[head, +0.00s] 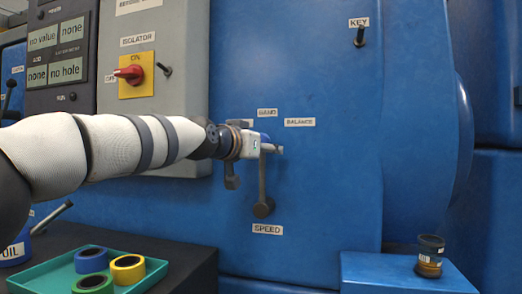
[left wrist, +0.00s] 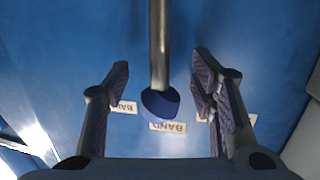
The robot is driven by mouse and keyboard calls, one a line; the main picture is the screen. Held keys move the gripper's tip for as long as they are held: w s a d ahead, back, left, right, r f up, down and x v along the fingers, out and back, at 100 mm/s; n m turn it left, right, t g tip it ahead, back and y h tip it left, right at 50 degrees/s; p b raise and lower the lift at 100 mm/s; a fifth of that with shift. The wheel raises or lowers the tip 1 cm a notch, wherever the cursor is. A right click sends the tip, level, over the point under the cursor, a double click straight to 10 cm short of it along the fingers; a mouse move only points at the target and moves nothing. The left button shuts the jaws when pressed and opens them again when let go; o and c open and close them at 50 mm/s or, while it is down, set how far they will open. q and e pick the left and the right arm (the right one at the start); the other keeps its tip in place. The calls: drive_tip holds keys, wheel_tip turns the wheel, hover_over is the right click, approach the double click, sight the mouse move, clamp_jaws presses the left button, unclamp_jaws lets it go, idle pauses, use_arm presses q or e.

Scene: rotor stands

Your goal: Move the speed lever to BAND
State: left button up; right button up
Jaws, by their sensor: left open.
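The speed lever is a grey rod (head: 262,185) on a round pivot above the SPEED label (head: 267,229) on the blue machine front. It stands about upright in the head view, its top partly hidden by my left gripper (head: 272,146). In the left wrist view the rod ends in a dark blue knob (left wrist: 160,103). The knob points close to the BAND label (left wrist: 168,127), which also shows above the gripper in the head view (head: 267,113). My left gripper (left wrist: 160,78) is open, with the lever between its fingers and gaps on both sides. My right gripper is out of view.
A BALANCE label (head: 299,122) is right of BAND; another label is partly hidden at left. A red isolator switch (head: 130,73) is on the grey cabinet. A KEY peg (head: 360,37) juts out at upper right. A green tray (head: 140,283) of coloured rings stands lower left.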

use_arm(q)
drive_tip(key=v, duration=0.7)
drive_tip(key=shift+s, duration=0.2)
drive_tip(key=shift+a, duration=0.15)
